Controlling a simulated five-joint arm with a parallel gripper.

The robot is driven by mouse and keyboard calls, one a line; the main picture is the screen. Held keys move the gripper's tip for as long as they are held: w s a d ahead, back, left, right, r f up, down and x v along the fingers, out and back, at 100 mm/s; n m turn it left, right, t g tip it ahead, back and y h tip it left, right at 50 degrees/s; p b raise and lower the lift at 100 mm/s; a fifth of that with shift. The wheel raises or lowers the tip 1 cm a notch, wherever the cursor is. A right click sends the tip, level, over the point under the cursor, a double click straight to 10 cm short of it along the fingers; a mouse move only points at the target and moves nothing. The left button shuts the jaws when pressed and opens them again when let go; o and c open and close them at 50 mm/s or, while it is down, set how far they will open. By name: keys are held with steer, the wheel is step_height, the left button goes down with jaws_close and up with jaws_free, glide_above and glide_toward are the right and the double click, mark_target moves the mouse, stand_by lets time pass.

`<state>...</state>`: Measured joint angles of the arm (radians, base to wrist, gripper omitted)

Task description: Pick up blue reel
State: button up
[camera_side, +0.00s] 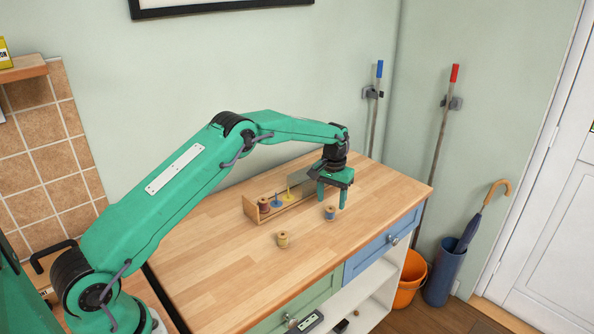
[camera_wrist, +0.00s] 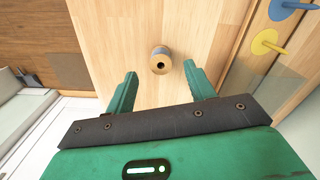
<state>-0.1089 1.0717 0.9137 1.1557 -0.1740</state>
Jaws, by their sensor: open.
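The blue reel (camera_side: 330,213) stands upright on the wooden worktop, below and between my gripper's fingers in the side view. In the wrist view the reel (camera_wrist: 160,60) shows its tan top with a dark centre hole and a bluish-grey side. My gripper (camera_side: 332,203) points down with its fingers apart and nothing held. In the wrist view the gripper (camera_wrist: 160,72) has one fingertip on each side of the reel, with the reel just ahead of the tips and a gap on both sides.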

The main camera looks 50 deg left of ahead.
mark_target(330, 210)
steer(key=shift+f, duration=2.6)
steer(key=c, duration=1)
steer(key=shift+r, duration=0.8)
steer(key=r, duration=0.3)
steer(key=shift+s+d, duration=0.15)
steer(key=shift+d, duration=0.15)
steer(key=s+d+r, duration=0.1)
steer(key=d+r, duration=0.1)
steer(key=d, duration=0.1)
steer(key=s+d+r, duration=0.2)
steer(key=d, duration=0.1)
steer(key=s+d+r, duration=0.1)
steer(key=d+r, duration=0.1)
steer(key=d, duration=0.2)
steer(key=shift+s+r, duration=0.2)
steer(key=shift+s, duration=0.1)
